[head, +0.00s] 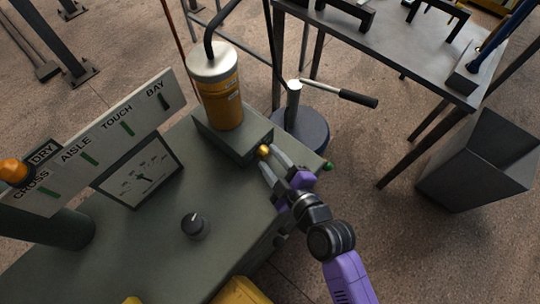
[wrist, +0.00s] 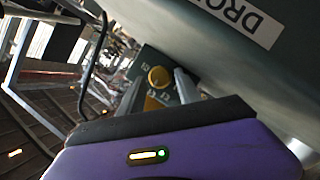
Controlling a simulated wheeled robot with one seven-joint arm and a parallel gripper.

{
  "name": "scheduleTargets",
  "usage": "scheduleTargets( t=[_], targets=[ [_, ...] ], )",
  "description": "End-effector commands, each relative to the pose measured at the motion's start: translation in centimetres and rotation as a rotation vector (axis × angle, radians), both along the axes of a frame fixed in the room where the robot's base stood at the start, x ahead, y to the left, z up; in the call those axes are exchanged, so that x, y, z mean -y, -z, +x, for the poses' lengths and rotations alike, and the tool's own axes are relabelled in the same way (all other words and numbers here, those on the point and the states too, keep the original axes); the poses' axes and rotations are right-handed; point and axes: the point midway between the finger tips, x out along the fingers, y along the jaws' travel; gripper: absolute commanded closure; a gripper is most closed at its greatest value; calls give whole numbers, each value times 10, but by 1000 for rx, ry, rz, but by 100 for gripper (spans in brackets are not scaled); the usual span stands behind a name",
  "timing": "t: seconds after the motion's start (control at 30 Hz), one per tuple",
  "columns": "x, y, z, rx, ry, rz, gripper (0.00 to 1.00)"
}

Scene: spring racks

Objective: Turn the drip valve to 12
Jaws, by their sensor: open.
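The drip valve is a small brass knob (head: 264,151) on the front of the grey box (head: 232,140) under an amber cylinder (head: 221,97). In the wrist view the yellow knob (wrist: 159,77) sits on a dark dial face with pale marks around it, too small to read surely. My gripper (head: 275,161) is open at the knob, its pale fingers pointing at it. In the wrist view one finger (wrist: 187,86) is to the right of the knob and the other to its left. Whether they touch it cannot be told.
A black dial knob (head: 195,225) and a gauge (head: 140,178) are on the green bench (head: 150,250). A sign board (head: 95,145) stands at the left. A round base with a lever (head: 300,128) stands behind my gripper. A grey table (head: 390,45) and bin (head: 485,160) are at the right.

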Motion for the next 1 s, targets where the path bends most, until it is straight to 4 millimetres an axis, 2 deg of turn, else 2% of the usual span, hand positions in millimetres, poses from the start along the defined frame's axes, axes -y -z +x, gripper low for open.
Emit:
scheduleTargets(
  t=[0.13,0.4,0.6,1.0],
  targets=[
    [-4,2,7,-1,0,1,59],
    [-5,3,8,1,1,0,59],
    [-5,3,7,0,0,0,98],
    [-4,2,8,-42,1,33,100]
  ],
)
